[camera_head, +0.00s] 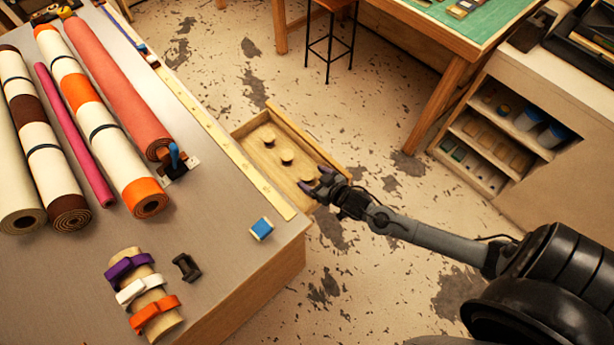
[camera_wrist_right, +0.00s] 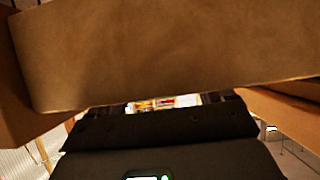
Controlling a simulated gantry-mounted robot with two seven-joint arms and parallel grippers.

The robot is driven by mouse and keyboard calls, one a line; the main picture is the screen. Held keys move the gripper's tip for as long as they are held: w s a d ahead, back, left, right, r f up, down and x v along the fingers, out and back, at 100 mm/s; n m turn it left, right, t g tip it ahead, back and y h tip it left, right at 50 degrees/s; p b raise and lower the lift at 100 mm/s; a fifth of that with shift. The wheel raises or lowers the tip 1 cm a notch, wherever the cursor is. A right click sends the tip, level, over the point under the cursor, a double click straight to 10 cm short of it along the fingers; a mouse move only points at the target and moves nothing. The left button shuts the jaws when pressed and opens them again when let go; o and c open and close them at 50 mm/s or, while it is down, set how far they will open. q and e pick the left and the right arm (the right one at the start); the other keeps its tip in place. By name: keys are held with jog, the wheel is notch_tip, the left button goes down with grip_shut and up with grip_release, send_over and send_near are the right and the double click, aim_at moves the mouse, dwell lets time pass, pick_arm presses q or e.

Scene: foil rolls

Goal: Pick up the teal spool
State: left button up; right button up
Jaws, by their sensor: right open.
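A small blue spool (camera_head: 262,228) with pale ends sits on the grey worktable near its front right corner; it is the only thing like a spool of that colour that I make out. My right gripper (camera_head: 314,180) is open at the near end of the pulled-out wooden drawer (camera_head: 321,156), right of the spool and apart from it. I see nothing between its fingers. In the right wrist view a broad brown wooden panel (camera_wrist_right: 170,55) fills the upper part, and the fingertips cannot be made out. My left gripper is not in view.
On the worktable (camera_head: 215,200) are several long rolls, a dark empty spool holder (camera_head: 186,267) and a stand with purple, white and orange ribbons (camera_head: 143,291). A yellow ruler (camera_head: 235,154) runs along the edge.

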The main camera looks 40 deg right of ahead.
aim_at(309, 176)
jog(key=x, duration=0.4)
jog(key=c, duration=1.1)
